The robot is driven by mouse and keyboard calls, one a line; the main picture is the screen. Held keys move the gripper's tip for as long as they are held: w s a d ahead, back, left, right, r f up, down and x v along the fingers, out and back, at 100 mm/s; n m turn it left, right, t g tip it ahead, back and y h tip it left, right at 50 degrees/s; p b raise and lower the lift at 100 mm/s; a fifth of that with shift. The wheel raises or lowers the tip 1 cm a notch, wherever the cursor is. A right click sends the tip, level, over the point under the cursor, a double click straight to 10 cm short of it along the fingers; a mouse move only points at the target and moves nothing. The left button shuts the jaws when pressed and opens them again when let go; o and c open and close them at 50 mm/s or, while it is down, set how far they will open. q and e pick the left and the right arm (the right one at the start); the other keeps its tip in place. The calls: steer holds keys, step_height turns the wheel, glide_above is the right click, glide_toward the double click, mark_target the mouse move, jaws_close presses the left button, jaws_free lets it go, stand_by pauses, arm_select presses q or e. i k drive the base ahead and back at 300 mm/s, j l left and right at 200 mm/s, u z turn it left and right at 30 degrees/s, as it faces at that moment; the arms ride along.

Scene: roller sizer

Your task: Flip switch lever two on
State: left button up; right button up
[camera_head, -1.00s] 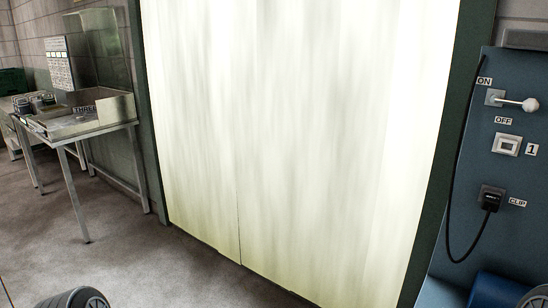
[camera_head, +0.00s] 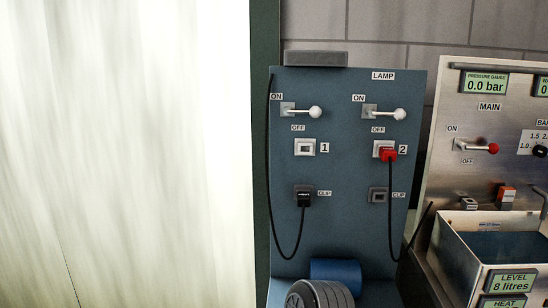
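Switch lever two (camera_head: 398,113) is a white-knobbed metal lever on the right half of the blue lamp panel (camera_head: 345,235). It sticks out roughly level to the right, with an ON label (camera_head: 359,98) above and an OFF label (camera_head: 378,129) below. I cannot tell its setting. Under it is socket 2 (camera_head: 384,149) with a red plug (camera_head: 389,154) and a black cord. Lever one (camera_head: 315,112) is a similar lever on the left half, above socket 1 (camera_head: 305,147). Neither gripper is in view; only a rounded grey part of my arm shows at the bottom.
A black plug (camera_head: 304,199) sits in the left clip; the right clip (camera_head: 378,195) is empty. A blue cylinder (camera_head: 336,273) lies below the panel. A metal console (camera_head: 470,150) with a red-knobbed MAIN lever (camera_head: 492,148) and a tank (camera_head: 480,246) stands right. A bright white panel (camera_head: 140,150) fills the left.

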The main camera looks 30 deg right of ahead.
mark_target(399, 114)
steer(key=z, duration=1.25)
